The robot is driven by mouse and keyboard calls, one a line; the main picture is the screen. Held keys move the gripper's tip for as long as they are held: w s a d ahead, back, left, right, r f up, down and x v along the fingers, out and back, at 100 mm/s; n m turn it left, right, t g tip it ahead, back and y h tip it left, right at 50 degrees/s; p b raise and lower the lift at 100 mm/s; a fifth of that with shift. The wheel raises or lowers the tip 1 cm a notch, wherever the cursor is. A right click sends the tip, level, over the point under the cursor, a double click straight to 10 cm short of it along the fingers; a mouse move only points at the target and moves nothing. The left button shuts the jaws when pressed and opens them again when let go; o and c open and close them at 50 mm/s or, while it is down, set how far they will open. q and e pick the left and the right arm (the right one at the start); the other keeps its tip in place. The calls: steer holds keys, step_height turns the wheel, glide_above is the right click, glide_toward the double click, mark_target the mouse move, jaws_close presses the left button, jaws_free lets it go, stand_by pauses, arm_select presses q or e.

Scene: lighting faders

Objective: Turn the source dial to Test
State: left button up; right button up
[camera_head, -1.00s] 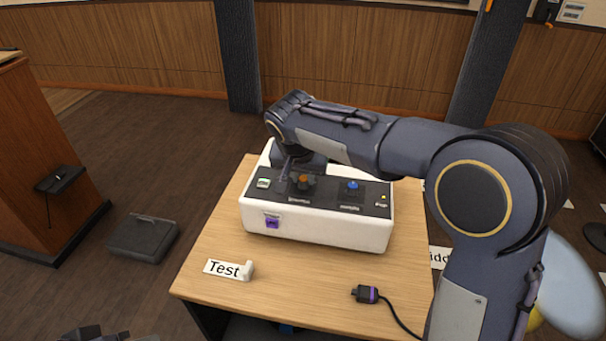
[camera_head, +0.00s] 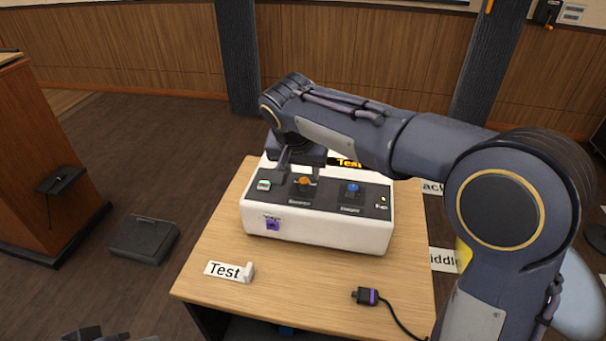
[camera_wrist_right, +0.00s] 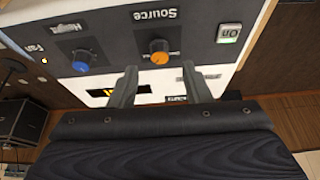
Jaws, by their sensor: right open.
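The source dial is an orange-topped knob (camera_head: 304,181) on the dark sloping panel of a white control box (camera_head: 318,232). In the right wrist view the orange dial (camera_wrist_right: 159,52) sits under the printed word "Source". My right gripper (camera_head: 298,172) is above the panel at the dial, fingers pointing down. In the wrist view its two fingers (camera_wrist_right: 160,78) are apart, with the dial beyond and between their tips; I see no contact. A display (camera_head: 349,162) behind the panel reads "Test", partly covered by my arm. My left gripper (camera_head: 95,335) barely shows at the bottom edge.
The table front is otherwise clear.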

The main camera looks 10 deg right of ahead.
mark_target(300, 199)
steer(key=shift+v, duration=1.8)
steer(key=s+d+n+y+p, duration=0.1)
steer(key=s+d+y+p, duration=0.2)
steer(key=s+d, duration=0.75)
steer(key=s+f+n+y+p, duration=0.1)
steer(key=s+f, duration=0.1)
steer(key=s, duration=0.6)
steer(key=s+f+n+t+y+p, duration=0.1)
steer(key=s+f, duration=0.1)
steer(key=s, duration=0.7)
steer(key=shift+d+f+y, duration=0.25)
steer(key=shift+y, duration=0.05)
